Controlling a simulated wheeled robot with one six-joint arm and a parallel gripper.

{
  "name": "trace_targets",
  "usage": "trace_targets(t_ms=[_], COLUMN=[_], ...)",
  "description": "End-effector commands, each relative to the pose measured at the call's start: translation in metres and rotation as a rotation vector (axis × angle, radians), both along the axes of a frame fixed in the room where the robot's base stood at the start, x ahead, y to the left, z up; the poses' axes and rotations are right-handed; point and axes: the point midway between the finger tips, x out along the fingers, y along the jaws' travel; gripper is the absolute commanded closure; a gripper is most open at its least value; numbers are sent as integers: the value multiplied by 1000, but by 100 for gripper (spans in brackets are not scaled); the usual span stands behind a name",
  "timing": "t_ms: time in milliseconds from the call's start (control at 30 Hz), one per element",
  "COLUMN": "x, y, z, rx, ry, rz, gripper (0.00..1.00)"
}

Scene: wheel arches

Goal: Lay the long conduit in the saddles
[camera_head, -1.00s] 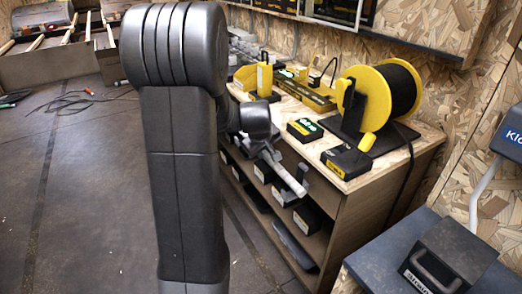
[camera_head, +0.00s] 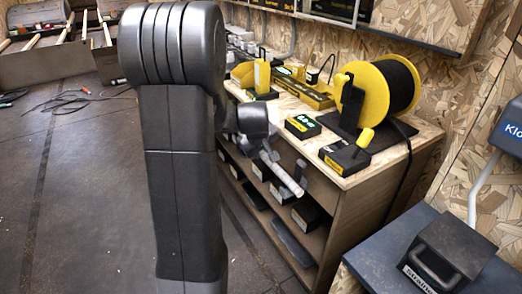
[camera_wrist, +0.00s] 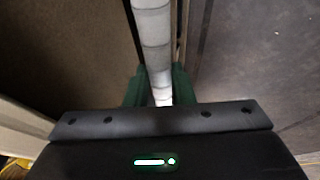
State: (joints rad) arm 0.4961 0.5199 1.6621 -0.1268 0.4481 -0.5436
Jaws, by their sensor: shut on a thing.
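The long conduit (camera_wrist: 152,35) is a pale grey tube. In the wrist view it runs from the top edge down between the dark green fingers of my gripper (camera_wrist: 160,86), which is shut on it. In the head view a short pale length of the conduit (camera_head: 284,178) slants down to the right beside the bench front. The rest of it is hidden behind my arm or out of view. I cannot make out the saddles in any view.
The wooden bench (camera_head: 350,205) with open shelves stands close to the right of my gripper. A yellow cable reel (camera_head: 374,92) and several tools are on it. A dark case (camera_head: 448,250) sits at lower right. Open floor (camera_head: 80,200) lies to the left, with a loose cable (camera_head: 70,101).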

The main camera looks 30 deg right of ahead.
Motion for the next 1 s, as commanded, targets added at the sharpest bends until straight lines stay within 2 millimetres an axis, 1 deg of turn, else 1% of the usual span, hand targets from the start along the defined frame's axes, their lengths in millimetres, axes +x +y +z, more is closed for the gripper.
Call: trace_targets(t_ms=[100, 533, 1000], x=[0, 0, 0], y=[0, 0, 0], z=[-4, -5, -18], rx=[0, 0, 0], ry=[0, 0, 0], rz=[0, 0, 0], gripper=[100, 100, 100])
